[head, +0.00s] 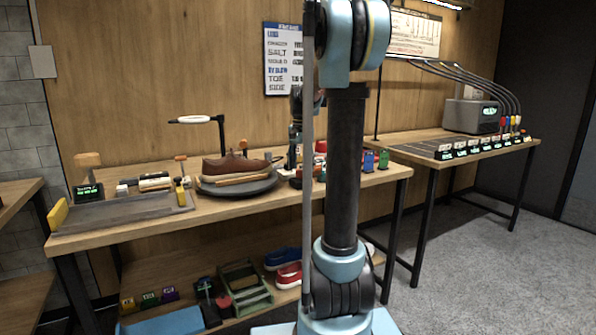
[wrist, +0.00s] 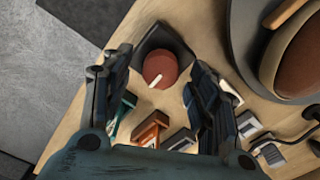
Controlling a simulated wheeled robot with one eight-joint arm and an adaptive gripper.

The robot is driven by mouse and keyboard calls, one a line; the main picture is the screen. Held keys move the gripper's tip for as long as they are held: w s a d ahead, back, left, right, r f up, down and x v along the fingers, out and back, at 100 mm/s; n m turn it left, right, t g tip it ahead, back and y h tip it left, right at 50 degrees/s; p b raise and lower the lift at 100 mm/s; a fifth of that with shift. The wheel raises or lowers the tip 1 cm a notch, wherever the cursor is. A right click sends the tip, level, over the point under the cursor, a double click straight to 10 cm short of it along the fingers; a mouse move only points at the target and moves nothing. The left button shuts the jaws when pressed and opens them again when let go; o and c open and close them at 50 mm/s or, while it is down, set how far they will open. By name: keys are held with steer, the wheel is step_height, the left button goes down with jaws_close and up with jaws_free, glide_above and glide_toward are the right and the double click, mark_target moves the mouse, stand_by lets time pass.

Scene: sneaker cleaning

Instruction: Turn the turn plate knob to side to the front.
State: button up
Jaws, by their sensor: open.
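The turn plate knob (wrist: 168,62) is round and red-brown with a white pointer mark, and sits on a black base (wrist: 148,42) in the wrist view. The mark points to the lower left of that picture. My gripper (wrist: 160,68) is open, with one finger to the left of the knob and one to the right; I cannot tell whether either touches it. The dark round turn plate (head: 238,187) carries a brown shoe (head: 236,165) lying lengthwise across the picture in the head view. The plate's edge also shows at the wrist view's upper right (wrist: 246,50).
Several small coloured blocks, including an orange one (wrist: 151,127), lie close below the knob in the wrist view. A grey tray (head: 125,209) and brushes are on the wooden bench (head: 225,215). A second table (head: 465,152) holds a grey machine (head: 470,116).

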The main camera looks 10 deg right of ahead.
mark_target(301, 170)
step_height(301, 170, up, 11)
stand_by(0.4)
steer(key=shift+f, duration=0.1)
steer(key=s+a+f+n+t, duration=0.1)
steer(key=s+f+n, duration=0.3)
steer(key=s+f, duration=0.9)
steer(key=s+a+f+n+t, duration=0.1)
steer(key=s+f+n, duration=0.4)
steer(key=s+f, duration=0.9)
steer(key=s, duration=0.7)
steer(key=shift+s+f, duration=0.3)
steer(key=shift+a, duration=0.1)
